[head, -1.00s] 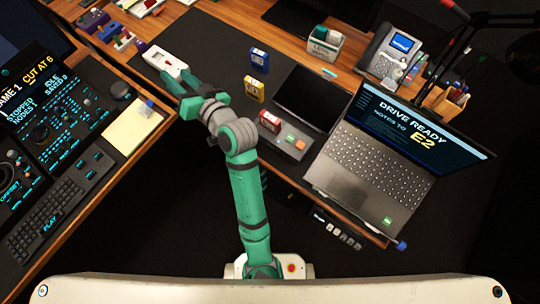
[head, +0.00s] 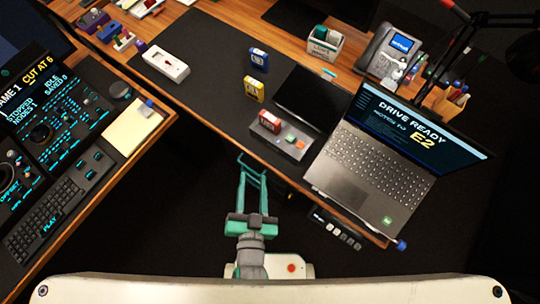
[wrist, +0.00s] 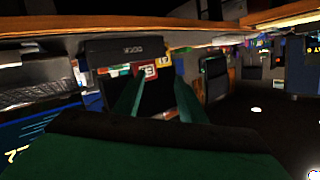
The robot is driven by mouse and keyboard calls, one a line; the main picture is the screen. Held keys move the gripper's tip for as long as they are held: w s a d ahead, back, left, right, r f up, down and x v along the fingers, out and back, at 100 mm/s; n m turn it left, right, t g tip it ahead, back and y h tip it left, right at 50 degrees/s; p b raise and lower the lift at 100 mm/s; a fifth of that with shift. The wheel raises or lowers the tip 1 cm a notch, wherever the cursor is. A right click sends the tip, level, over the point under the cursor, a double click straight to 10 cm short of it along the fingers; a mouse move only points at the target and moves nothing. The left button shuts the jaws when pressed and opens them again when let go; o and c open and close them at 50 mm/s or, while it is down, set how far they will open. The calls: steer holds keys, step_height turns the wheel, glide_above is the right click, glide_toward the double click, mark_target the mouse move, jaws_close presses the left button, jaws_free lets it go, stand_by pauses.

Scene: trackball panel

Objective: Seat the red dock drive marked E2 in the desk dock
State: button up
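The red drive (head: 269,121) stands upright at the left end of the grey desk dock (head: 296,149), which has orange and green buttons. How deep it sits in the dock is unclear, and I cannot read its mark surely. In the wrist view the red drive (wrist: 146,69) shows beyond my fingers, close to the dark dock face (wrist: 115,50). My gripper (head: 253,172) is in front of the desk edge, nearer my body than the dock. Its two fingers are apart with nothing between them, and they touch nothing. It also shows in the wrist view (wrist: 157,95).
A yellow drive (head: 254,88) and a blue drive (head: 259,60) stand behind the dock. A white slotted tray (head: 165,64) lies to the left. A laptop (head: 380,165) reading "DRIVE READY", "E2" is at right. A dark flat screen (head: 304,98) lies between. The desk's left middle is bare.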

steer(key=s+d+r+n, duration=0.2)
steer(key=s+d, duration=0.3)
steer(key=s, duration=0.4)
steer(key=shift+s+r+n, duration=0.15)
steer(key=shift+s+n, duration=0.1)
steer(key=shift+n, duration=0.45)
stand_by(1.1)
